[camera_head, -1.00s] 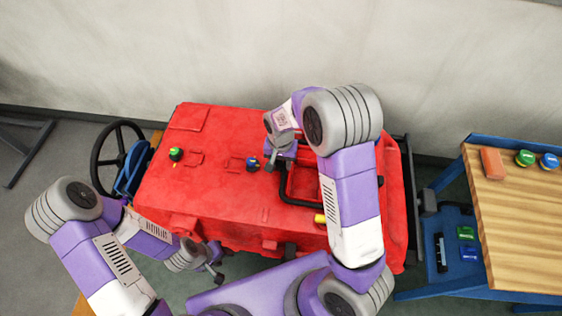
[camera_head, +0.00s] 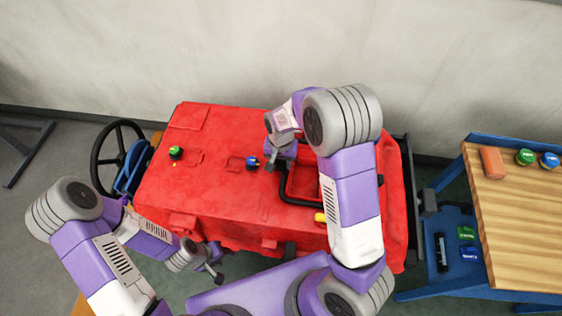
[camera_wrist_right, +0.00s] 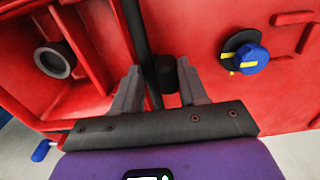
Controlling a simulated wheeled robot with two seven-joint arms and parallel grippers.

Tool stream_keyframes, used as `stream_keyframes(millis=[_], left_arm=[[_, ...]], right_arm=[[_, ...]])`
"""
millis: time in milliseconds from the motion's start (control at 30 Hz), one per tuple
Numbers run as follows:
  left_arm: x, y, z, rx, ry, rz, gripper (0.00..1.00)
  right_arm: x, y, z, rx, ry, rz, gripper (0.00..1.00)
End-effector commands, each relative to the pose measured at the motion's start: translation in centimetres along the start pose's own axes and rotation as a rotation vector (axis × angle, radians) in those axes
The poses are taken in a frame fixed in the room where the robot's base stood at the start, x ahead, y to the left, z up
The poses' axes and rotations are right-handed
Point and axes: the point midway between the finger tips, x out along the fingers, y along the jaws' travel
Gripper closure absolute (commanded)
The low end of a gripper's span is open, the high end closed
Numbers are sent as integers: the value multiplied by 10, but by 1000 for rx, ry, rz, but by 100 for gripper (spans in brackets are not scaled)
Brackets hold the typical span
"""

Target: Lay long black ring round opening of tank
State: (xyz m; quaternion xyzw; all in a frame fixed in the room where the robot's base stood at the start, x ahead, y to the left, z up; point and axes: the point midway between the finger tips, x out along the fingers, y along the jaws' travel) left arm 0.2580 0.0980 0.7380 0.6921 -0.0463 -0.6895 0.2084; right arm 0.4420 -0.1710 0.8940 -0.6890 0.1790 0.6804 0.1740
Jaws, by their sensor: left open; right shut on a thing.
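The red tank (camera_head: 215,190) has a rectangular opening (camera_head: 304,182), partly covered by my right arm. The long black ring (camera_head: 298,201) shows along the opening's left and near edges. In the right wrist view the ring (camera_wrist_right: 139,38) runs as a dark strip beside the opening's rim. My right gripper (camera_head: 273,163) is at the opening's left side; in its wrist view its fingers (camera_wrist_right: 159,85) are shut on a black part of the ring. The ring's far and right sides are hidden. My left gripper (camera_head: 214,274) is open and empty near the tank's front edge.
A blue cap (camera_head: 252,163) and a green cap (camera_head: 175,153) sit on the tank top left of the opening. A round port (camera_wrist_right: 55,60) shows inside the opening. A wooden-topped table (camera_head: 520,220) stands at the right, a black steering wheel (camera_head: 96,160) at the left.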

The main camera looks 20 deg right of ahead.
Motion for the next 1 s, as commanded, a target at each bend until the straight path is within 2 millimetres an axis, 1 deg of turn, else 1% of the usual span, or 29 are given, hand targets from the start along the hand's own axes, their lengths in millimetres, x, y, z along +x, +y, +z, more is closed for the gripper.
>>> stream_keyframes(millis=[33, 367, 400, 467, 500, 567, 967, 1000], left_arm=[[0, 0, 0, 0, 0, 0, 57], [-1, 0, 0, 0, 0, 0, 57], [-1, 0, 0, 0, 0, 0, 57], [-1, 0, 0, 0, 0, 0, 57], [-1, 0, 0, 0, 0, 0, 57], [-1, 0, 0, 0, 0, 0, 57], [-1, 0, 0, 0, 0, 0, 57], [-1, 0, 0, 0, 0, 0, 57]], right_arm=[[8, 2, 5, 3, -14, 8, 90], [7, 2, 5, 3, -15, 9, 90], [7, 2, 5, 3, -15, 9, 51], [7, 3, 5, 3, -15, 10, 42], [7, 3, 5, 3, -15, 11, 36], [7, 4, 5, 3, -15, 12, 28], [7, 8, 4, 5, -17, 20, 28], [7, 8, 4, 5, -17, 20, 42]])
